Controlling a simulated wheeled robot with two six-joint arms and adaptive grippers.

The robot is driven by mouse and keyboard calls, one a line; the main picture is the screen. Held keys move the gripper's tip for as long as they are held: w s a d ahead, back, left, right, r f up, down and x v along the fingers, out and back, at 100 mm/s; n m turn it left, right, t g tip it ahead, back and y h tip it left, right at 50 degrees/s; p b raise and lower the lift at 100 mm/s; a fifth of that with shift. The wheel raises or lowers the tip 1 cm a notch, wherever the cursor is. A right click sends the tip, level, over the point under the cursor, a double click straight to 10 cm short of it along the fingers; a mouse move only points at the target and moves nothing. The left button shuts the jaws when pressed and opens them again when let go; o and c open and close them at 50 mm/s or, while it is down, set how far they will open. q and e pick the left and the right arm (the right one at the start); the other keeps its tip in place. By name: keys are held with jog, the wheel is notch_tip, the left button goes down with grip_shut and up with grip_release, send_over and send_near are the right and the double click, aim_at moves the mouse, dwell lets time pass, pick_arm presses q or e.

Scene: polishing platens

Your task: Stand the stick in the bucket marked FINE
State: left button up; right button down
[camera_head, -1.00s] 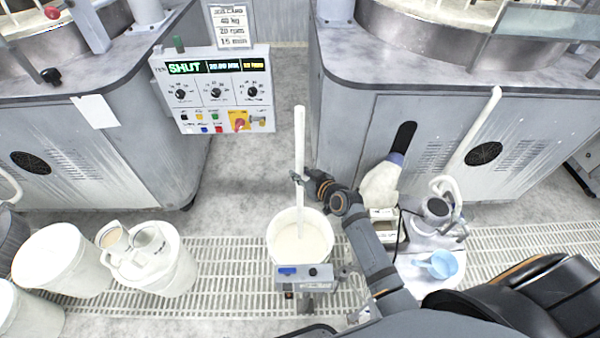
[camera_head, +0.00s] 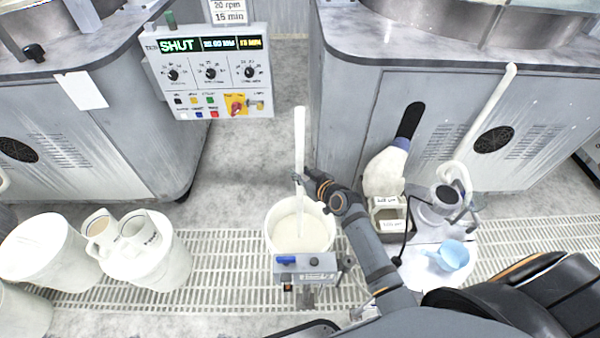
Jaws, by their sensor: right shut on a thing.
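A long white stick (camera_head: 299,135) stands nearly upright, its lower part inside a white bucket (camera_head: 273,240) of pale slurry. My right gripper (camera_head: 301,178) is shut on the stick partway up, above the bucket's rim. The stick's lower end is over or in the slurry; I cannot tell whether it touches the bottom. A metal box with a blue patch (camera_head: 290,262) sits at the front of this bucket. No FINE marking is readable on any bucket. My left gripper is not in view.
A control panel (camera_head: 212,70) reads SHUT. Grey machine cabinets (camera_head: 100,150) stand behind. At right are a small box (camera_head: 388,215) and a light-blue scoop (camera_head: 452,254).

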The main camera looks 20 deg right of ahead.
aim_at(302, 188)
jog(key=shift+f+b, duration=2.95)
jog(key=shift+f, duration=0.55)
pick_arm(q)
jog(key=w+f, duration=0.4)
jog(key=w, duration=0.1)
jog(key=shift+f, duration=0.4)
pick_arm(e)
jog(key=shift+f, duration=0.2)
jog(key=c, duration=1.1)
grip_release()
jog(key=v, duration=1.2)
